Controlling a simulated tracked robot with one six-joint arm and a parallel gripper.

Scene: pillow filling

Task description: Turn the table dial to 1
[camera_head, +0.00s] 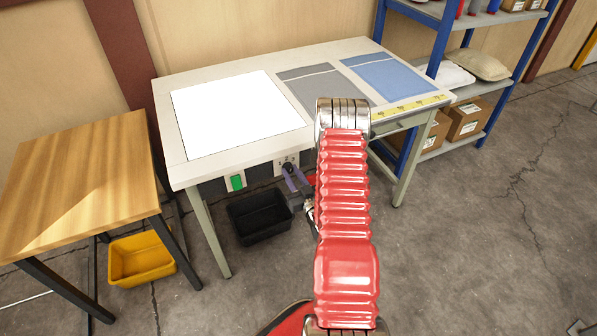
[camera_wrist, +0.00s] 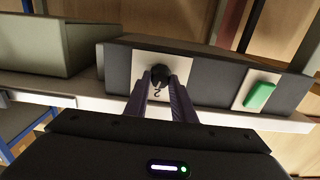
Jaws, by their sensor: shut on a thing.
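The table dial (camera_wrist: 160,75) is a small black knob on a pale plate on the table's front edge panel. A digit that looks like a 2 shows beside the knob in the wrist view. My gripper (camera_wrist: 160,84) has its two purple fingers shut on the knob, one on each side. In the head view my gripper (camera_head: 289,170) is at the dial plate (camera_head: 280,160), under the table's front edge, and the knob is hidden there. The pointer setting of the dial cannot be read.
A green button (camera_head: 237,182) on its own plate sits beside the dial. The work table (camera_head: 180,139) carries a white sheet, a grey case and a blue case. A black bin (camera_head: 260,216) stands below. A wooden table (camera_head: 77,185) stands left, a blue shelf (camera_head: 437,45) right.

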